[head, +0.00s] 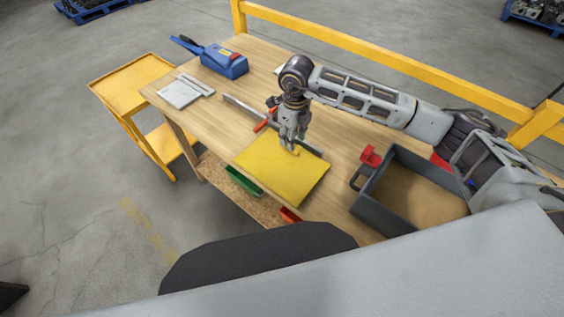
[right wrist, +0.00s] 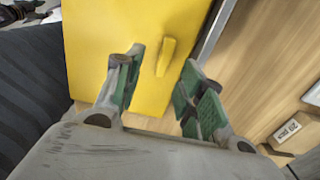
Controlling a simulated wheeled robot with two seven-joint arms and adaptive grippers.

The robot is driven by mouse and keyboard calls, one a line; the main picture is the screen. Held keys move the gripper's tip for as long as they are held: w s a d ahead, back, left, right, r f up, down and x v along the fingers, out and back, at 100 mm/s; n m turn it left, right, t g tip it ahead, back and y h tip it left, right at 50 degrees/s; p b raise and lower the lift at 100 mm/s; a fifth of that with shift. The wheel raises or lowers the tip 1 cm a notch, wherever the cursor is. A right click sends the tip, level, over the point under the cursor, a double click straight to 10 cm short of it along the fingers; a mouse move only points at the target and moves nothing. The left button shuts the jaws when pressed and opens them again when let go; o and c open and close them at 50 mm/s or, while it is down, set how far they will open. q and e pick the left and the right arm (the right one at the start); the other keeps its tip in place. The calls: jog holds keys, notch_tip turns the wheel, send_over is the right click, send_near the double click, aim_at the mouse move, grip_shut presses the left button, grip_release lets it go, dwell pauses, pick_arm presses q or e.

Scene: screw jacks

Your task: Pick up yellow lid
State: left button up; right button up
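The yellow lid (head: 282,172) lies flat on the wooden table near its front edge in the head view. It also fills much of the right wrist view (right wrist: 95,40), with a raised yellow handle (right wrist: 166,57) on top. My right gripper (head: 293,143) points down over the lid's far part, close to the handle. In the right wrist view the right gripper (right wrist: 160,84) has its green-padded fingers spread apart, one on each side of the line of the handle, with nothing between the pads. My left gripper is not in view.
A dark grey open box (head: 397,230) with a red clamp stands right of the lid. A grey metal bar (head: 243,106) lies behind it. A blue tool (head: 222,62) and grey plates (head: 180,94) lie at the far left. A yellow rail (head: 390,59) runs along the back.

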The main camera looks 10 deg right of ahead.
aim_at(282, 161)
jog(key=shift+f, duration=0.1)
dwell(0.3)
jog(key=shift+w+d+f+p, duration=0.15)
jog(key=shift+f+p, duration=0.15)
jog(key=shift+f, duration=1)
jog(key=shift+w+f+p, duration=0.15)
jog(key=shift+f+p, duration=0.15)
jog(key=shift+f, duration=1)
jog(key=shift+c, duration=0.3)
grip_shut()
